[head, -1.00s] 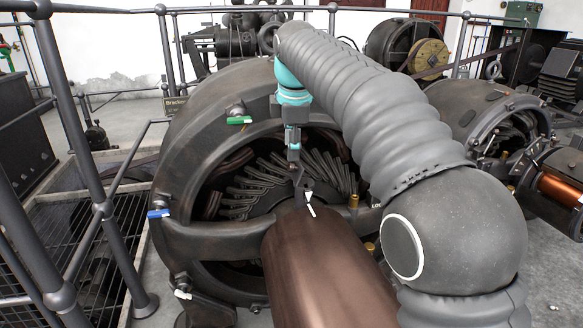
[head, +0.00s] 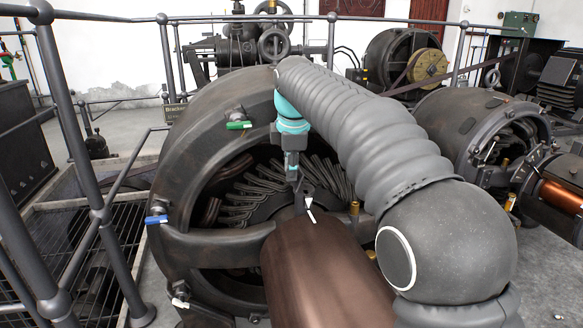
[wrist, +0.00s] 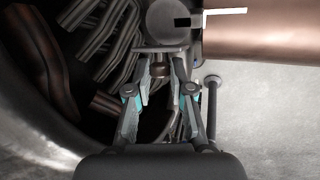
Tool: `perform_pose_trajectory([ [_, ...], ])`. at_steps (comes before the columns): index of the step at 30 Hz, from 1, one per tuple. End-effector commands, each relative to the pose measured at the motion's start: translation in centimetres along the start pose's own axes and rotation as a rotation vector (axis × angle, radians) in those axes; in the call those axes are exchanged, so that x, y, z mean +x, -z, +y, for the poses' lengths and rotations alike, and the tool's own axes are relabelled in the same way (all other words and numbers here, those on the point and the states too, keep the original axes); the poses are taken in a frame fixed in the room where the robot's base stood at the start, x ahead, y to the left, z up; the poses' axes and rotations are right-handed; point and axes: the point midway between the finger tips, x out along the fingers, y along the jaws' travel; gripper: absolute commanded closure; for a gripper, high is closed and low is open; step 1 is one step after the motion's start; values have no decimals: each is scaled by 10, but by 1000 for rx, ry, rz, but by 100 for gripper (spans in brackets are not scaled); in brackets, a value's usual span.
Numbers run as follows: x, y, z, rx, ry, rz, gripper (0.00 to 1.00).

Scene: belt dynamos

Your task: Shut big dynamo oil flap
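The big dynamo (head: 205,135) fills the middle of the head view, with its brown shaft cylinder (head: 322,270) coming toward me. A small dark piece with a white pointer (head: 310,211) sits at the cylinder's far end; I cannot tell for sure that it is the oil flap. My gripper (head: 299,190) is just above and left of this pointer. In the wrist view my gripper (wrist: 160,62) has its fingers apart, with a brown round stub (wrist: 160,68) under a thin flat plate (wrist: 160,49) between or behind the tips. Contact is not clear. The white strip (wrist: 225,11) shows top right.
Coloured handles, green (head: 238,125) and blue (head: 156,220), stick out from the dynamo's ring. Grey railings (head: 75,130) stand at left and behind. A smaller dynamo (head: 470,125) is at right. Grey floor (head: 545,265) is clear at lower right.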

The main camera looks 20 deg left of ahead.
Motion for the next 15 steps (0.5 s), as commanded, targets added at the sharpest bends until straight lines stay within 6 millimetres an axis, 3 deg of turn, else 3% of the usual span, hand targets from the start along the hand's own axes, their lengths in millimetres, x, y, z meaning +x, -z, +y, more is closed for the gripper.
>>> perform_pose_trajectory([
  [15, -2, -10, 2, 42, 16, 124, 100],
])
